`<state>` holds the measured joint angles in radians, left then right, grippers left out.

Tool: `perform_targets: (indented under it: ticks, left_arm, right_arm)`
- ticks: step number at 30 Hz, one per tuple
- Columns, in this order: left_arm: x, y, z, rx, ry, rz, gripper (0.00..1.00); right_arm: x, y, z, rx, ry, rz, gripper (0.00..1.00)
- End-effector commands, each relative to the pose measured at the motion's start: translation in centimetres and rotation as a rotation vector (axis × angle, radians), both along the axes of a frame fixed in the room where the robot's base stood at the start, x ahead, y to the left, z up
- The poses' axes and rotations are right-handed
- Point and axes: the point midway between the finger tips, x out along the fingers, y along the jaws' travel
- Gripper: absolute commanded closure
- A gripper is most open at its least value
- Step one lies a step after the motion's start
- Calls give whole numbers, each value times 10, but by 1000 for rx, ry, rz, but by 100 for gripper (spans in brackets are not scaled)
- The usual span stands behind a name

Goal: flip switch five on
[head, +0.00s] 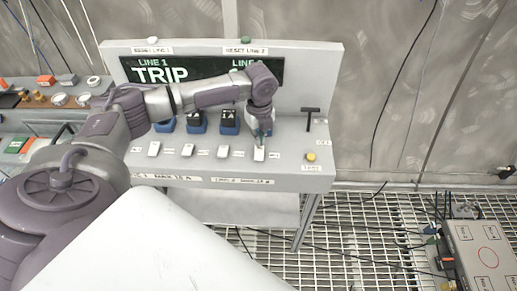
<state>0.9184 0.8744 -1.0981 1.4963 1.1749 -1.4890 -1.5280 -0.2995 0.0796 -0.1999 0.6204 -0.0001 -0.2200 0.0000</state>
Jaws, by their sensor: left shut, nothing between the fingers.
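A grey control console (320,183) carries a row of several white rocker switches. The rightmost white switch (260,154) is directly below the tip of my left gripper (264,138). Other white switches (223,152) stand to its left, and my left arm may hide part of the row. The switch labels are too small to read, so I cannot tell which is number five. My left gripper is shut and empty, pointing down, its tip at or just above the rightmost switch; contact is unclear. My right gripper is not in view.
A display (160,74) reads "LINE 1 TRIP"; my arm covers part of it. Blue blocks (228,122) stand behind the switches. A yellow button (311,157) and a black T-handle (310,112) are at the right. Open grating floor lies right of the console.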

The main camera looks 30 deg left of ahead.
Motion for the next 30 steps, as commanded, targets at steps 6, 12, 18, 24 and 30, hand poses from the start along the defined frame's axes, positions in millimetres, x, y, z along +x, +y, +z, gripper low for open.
perform_targets:
  ticks: [6, 12, 18, 24, 30]
  left_arm:
    - [0, 0, -2, 0, 0, 0, 100]
    - [0, 0, -5, 0, 1, 0, 100]
    - [0, 0, -8, 0, 1, 0, 100]
    - [0, 0, -11, 0, 1, 0, 100]
    - [0, 0, -14, 0, 0, 0, 100]
  right_arm:
    - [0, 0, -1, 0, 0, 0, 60]
    - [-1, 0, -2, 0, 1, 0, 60]
    - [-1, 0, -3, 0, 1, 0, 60]
    - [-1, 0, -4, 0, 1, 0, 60]
    - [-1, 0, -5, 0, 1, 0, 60]
